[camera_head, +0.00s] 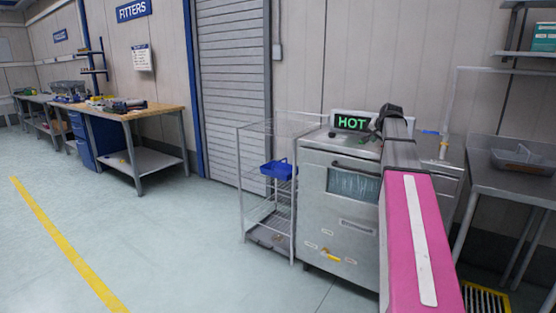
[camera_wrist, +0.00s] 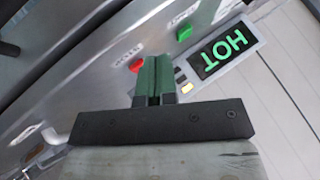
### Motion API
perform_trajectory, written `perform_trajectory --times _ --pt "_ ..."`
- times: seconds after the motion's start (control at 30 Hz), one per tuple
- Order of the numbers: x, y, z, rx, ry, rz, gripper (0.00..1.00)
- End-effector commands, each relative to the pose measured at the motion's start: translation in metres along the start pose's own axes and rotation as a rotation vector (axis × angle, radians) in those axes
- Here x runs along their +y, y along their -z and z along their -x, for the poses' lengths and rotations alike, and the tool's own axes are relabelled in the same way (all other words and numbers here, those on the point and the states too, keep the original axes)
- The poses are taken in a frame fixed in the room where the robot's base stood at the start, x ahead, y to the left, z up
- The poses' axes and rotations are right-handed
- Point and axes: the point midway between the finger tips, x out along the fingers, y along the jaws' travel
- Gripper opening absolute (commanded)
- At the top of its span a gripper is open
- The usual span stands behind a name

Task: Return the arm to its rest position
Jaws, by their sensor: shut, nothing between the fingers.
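My arm, pink with a white stripe, reaches from the lower right of the head view toward the top of a steel machine (camera_head: 338,205) with a lit green HOT display (camera_head: 352,122). My gripper (camera_wrist: 153,78) shows in the wrist view with its two green fingers together and nothing between them. The fingers point at the machine's panel, near a red button (camera_wrist: 137,65) and a green button (camera_wrist: 184,32). The HOT display (camera_wrist: 223,50) is to their right. I cannot tell whether the fingertips touch the panel. In the head view the fingertips are not clear.
A wire rack (camera_head: 268,205) with a blue tote (camera_head: 277,170) stands left of the machine. A steel table (camera_head: 512,185) with a clear tray (camera_head: 522,163) is at right, under a wall shelf (camera_head: 528,54). A workbench (camera_head: 125,113) stands farther left. The floor at left is open.

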Motion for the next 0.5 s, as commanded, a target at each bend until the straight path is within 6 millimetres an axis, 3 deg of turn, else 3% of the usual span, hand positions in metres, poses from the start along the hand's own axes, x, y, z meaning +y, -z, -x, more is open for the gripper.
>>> perform_trajectory --times 0.27,0.47,0.5 --pt "0.013 -0.051 -0.026 -0.057 -0.032 0.05 0.0" --pt "0.029 -0.109 -0.052 -0.125 -0.069 0.111 0.0" --pt "0.033 -0.126 -0.058 -0.145 -0.079 0.128 0.0"
